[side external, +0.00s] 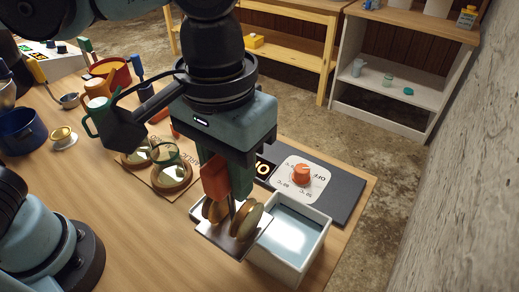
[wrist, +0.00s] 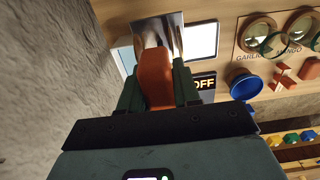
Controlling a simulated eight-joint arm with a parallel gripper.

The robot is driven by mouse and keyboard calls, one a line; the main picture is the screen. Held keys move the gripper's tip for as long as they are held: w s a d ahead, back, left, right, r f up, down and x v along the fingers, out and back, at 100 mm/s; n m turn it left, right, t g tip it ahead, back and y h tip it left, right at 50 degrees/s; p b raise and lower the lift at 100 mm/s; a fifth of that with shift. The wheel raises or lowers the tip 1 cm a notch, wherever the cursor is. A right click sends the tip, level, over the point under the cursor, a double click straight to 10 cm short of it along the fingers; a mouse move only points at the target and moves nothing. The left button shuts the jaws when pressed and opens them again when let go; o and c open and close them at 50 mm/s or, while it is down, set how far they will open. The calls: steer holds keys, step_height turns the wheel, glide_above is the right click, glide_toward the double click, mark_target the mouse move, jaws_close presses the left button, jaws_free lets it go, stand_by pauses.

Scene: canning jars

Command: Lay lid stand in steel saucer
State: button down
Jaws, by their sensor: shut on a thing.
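My gripper (side external: 228,180) points down over the front right of the table, shut on an orange upright part that I take as the handle of the lid stand (side external: 238,238). The stand has a flat steel plate with round brass-coloured lids standing on edge. Its plate overlaps the near left rim of a white bin in the side view; I cannot tell whether they touch. In the wrist view the orange part (wrist: 156,78) is between the dark green fingers, with the steel plate beyond.
The white bin (side external: 322,246) has a pale blue inside. A dark panel with an orange dial (side external: 301,174) lies behind it. The front middle is clear.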

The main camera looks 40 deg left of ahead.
steer(key=s+a, duration=0.3)
steer(key=w+a+f, duration=0.6)
steer(key=w+f, duration=0.3)
steer(key=f, duration=0.2)
steer(key=shift+w+a+f, duration=0.15)
steer(key=shift+a+f, duration=0.05)
steer(key=shift+f, duration=0.15)
steer(key=shift+f, duration=0.15)
steer(key=c, duration=0.8)
jaws_free()
step_height(320, 180, up, 12)
steer(key=a+f+t, duration=0.3)
steer(key=a, duration=0.4)
steer(key=w+a+f+t, duration=0.1)
steer(key=a+f+t, duration=0.3)
steer(key=a, duration=0.4)
steer(key=shift+w+a, duration=0.25)
